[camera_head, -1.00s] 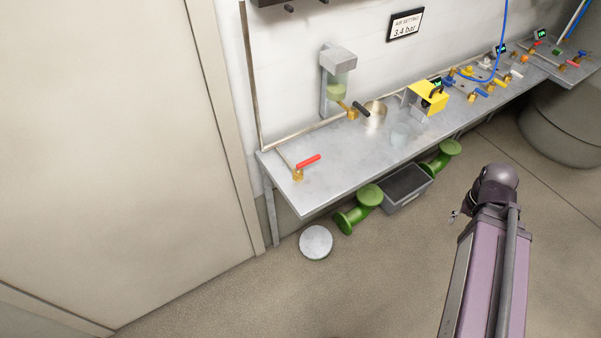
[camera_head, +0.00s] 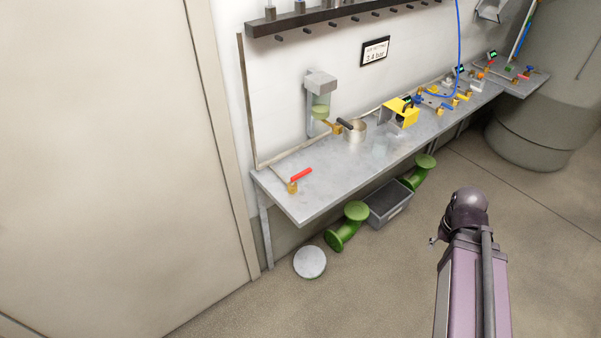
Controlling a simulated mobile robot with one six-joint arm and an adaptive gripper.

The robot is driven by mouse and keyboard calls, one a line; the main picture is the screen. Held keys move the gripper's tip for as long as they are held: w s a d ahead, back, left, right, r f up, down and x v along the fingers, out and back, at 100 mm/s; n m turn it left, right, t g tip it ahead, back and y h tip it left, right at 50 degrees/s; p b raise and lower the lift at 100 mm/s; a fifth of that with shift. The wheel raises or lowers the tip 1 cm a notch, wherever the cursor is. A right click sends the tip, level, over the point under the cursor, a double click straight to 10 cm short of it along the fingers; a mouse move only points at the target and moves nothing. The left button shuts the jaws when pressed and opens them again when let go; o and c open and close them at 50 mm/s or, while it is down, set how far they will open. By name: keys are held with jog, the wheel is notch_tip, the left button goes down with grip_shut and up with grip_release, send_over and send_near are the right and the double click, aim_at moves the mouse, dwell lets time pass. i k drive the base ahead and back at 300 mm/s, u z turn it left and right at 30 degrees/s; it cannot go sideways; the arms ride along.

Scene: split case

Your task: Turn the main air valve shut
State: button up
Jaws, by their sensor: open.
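A valve with a red lever (camera_head: 301,174) on a brass body (camera_head: 292,187) sits at the near left end of the grey bench (camera_head: 310,207). A thin pipe runs from it towards the back of the bench. Its lever points right and slightly up in the picture, roughly along the bench's length. No label shows on it, so I cannot confirm that it is the main air valve. My arm stands at the lower right, well apart from the bench. Only a small tip of my gripper (camera_head: 433,241) shows beside the dark joint; it is open and touches nothing.
A black-handled valve (camera_head: 344,124), a metal cup (camera_head: 357,133) and a yellow box (camera_head: 402,113) stand further along. Several small coloured valves are at the far end.

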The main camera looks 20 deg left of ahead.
aim_at(307, 171)
jog(key=z, duration=0.6)
jog(key=i, duration=1.3)
jog(key=u, duration=1.4)
